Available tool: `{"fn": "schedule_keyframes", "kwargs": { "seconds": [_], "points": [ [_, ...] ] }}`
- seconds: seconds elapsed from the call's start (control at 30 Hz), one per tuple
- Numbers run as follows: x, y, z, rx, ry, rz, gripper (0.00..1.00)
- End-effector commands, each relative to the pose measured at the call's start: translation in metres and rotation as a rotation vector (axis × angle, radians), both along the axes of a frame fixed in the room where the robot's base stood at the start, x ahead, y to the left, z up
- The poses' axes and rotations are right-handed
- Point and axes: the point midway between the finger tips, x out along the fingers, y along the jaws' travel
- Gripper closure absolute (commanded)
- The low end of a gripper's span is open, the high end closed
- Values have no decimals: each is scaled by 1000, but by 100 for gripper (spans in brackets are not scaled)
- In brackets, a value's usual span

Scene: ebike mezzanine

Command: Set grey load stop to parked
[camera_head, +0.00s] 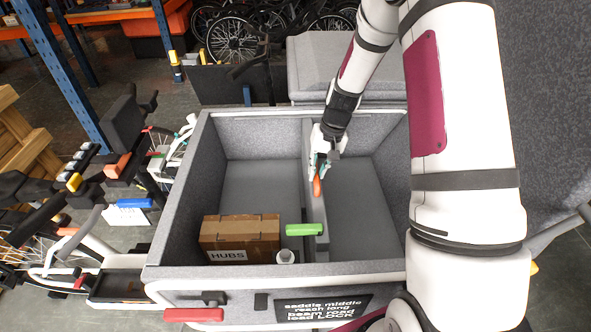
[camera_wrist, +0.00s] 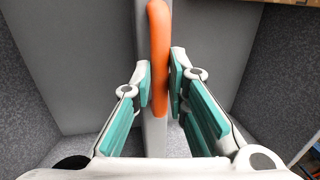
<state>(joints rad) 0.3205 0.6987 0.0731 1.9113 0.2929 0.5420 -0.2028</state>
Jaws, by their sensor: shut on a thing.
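A grey upright divider (camera_head: 308,150), which looks like the load stop, runs front to back inside the grey cargo box (camera_head: 178,190). An orange handle (camera_head: 317,187) is on the divider; it also shows in the wrist view (camera_wrist: 159,40). My gripper (camera_head: 319,172) reaches down into the box from above and is shut on the orange handle. In the wrist view my gripper's green pads (camera_wrist: 159,85) stand on either side of the handle, with the grey divider (camera_wrist: 154,138) below. The fingers partly hide the handle in the head view.
A cardboard box (camera_head: 240,232) marked HUBS and a small white bottle (camera_head: 286,257) are at the box's near left. A red lever (camera_head: 193,314) is on the front. The right compartment floor (camera_head: 360,205) looks clear.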

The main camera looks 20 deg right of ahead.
Motion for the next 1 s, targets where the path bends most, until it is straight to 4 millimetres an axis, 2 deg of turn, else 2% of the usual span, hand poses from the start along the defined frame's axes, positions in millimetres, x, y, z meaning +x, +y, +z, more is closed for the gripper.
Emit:
{"fn": "schedule_keyframes", "kwargs": {
  "seconds": [0.03, 0.2, 0.5, 0.73, 1.0],
  "points": [
    [-8, -21, 1, 0, 2, -11, 100],
    [-26, -79, 1, -1, 1, -10, 100],
    [-56, -171, 0, -1, 1, -7, 100],
    [-71, -217, 0, -1, 1, -4, 100],
    [-78, -241, 0, -1, 1, -1, 100]
  ]
}}
